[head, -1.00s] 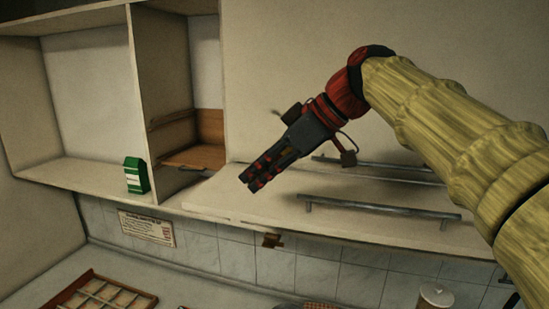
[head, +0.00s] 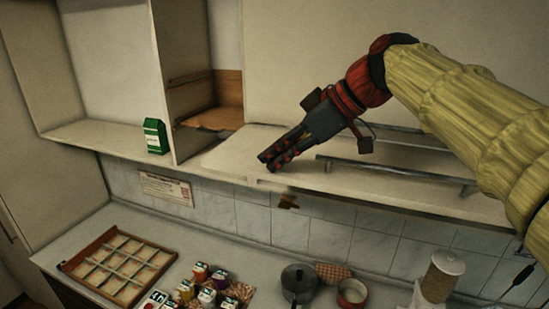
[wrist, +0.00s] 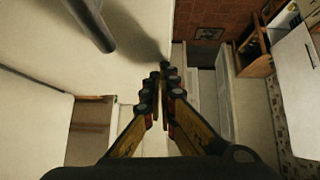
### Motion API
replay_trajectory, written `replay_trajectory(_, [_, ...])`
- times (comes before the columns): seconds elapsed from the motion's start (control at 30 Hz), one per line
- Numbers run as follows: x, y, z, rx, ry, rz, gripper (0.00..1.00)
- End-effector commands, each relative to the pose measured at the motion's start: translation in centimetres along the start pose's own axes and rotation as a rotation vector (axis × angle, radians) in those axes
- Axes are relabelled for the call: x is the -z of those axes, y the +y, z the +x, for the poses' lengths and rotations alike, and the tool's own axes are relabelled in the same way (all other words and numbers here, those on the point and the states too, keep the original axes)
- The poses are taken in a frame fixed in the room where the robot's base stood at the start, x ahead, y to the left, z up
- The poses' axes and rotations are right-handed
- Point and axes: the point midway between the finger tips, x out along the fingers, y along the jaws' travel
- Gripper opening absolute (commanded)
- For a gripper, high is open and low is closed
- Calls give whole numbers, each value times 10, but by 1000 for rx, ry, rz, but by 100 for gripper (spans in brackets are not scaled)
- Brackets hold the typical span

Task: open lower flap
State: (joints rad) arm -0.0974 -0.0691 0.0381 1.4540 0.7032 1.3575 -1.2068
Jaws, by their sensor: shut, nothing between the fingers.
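The lower flap (head: 400,200) is a pale panel that sticks out from the wall cabinet at an angle, and the cabinet's inside shows at its left edge. A long grey bar handle (head: 395,174) runs along it, with another bar partly hidden behind my arm. My gripper (head: 268,161) is shut and empty over the left part of the flap, left of the handle. I cannot tell whether it touches the panel. In the wrist view my shut fingers (wrist: 161,75) point past a white panel, and a grey bar (wrist: 92,22) shows at upper left.
An open shelf at left holds a green carton (head: 155,136). On the counter below are a divided wooden tray (head: 118,262), several small jars (head: 205,290), a dark pot (head: 298,281), a reddish pot (head: 352,293) and a lidded canister (head: 441,277). Open air lies left of my gripper.

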Motion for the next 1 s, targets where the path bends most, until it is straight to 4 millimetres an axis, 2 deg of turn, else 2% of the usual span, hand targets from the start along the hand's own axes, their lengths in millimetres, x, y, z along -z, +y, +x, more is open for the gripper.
replay_trajectory(0.5, [-26, -4, 27, -97, 0, -98, 0])
replay_trajectory(1.0, [-25, -4, 26, -111, 0, -112, 0])
